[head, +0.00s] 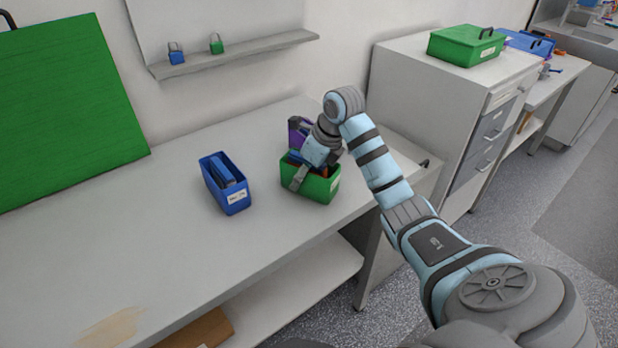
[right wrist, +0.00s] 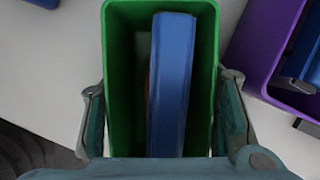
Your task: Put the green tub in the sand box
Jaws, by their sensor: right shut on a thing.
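My right gripper (head: 309,174) comes down over the tub from above. In the right wrist view its fingers (right wrist: 162,115) press on the two long outer sides of the tub. The tub looks upright; I cannot tell whether it touches the bench. My left gripper is out of view. I cannot make out a sand box.
A purple tub (head: 298,131) stands close behind the green tub, also seen in the right wrist view (right wrist: 257,62). A blue tub (head: 232,198) stands to the left. A green case (head: 462,48) lies on the drawer cabinet. The bench's left part is largely clear.

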